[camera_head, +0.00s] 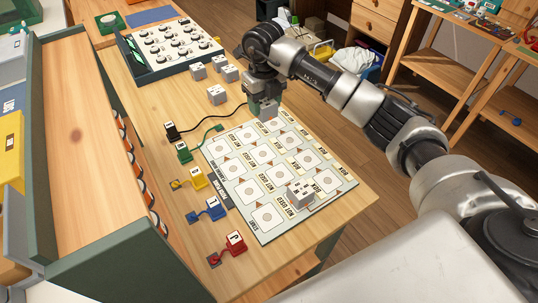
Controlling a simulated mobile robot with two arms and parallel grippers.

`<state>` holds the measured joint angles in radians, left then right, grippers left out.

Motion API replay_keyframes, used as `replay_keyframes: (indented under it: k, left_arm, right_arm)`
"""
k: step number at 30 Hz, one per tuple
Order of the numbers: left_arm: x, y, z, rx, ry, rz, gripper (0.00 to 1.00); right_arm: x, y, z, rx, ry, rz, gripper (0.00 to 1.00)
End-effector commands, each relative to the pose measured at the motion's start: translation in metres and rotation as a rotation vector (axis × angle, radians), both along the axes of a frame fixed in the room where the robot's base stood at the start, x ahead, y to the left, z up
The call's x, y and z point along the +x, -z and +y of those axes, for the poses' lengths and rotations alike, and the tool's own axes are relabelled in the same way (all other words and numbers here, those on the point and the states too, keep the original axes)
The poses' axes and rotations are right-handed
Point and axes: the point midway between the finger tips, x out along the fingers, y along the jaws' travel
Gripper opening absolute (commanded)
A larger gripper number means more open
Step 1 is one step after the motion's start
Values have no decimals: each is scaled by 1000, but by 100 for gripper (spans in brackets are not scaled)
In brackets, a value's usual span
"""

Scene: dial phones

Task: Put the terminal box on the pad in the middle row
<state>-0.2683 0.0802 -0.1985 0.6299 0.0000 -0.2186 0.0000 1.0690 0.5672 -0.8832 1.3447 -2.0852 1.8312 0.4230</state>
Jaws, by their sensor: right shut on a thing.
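The gripper points down over the far end of the printed mat (264,238). I cannot tell whether the box touches the mat. The mat carries rows of square white pads with round marks, with labels between them. Another grey-white box (300,191) stands on the mat near its right front. My left gripper is not in view.
Several similar boxes (217,95) stand on the table behind the mat. Coloured lettered blocks with cables, such as the red one (235,241), line the mat's left side. A dark tray of knobs (168,46) lies farther back. A wooden shelf unit (84,150) borders the left.

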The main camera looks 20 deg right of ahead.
Motion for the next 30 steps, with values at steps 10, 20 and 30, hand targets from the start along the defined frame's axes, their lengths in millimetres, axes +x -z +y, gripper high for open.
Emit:
replay_keyframes:
  k: [10, 20, 30]
  left_arm:
    - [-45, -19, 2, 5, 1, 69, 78]
    - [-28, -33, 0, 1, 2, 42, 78]
    - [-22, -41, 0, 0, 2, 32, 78]
  right_arm:
    - [-64, 35, 6, -1, -4, 6, 24]
    - [-114, 66, 12, 0, -1, 1, 24]
    - [-117, 101, 13, 0, 1, 4, 24]
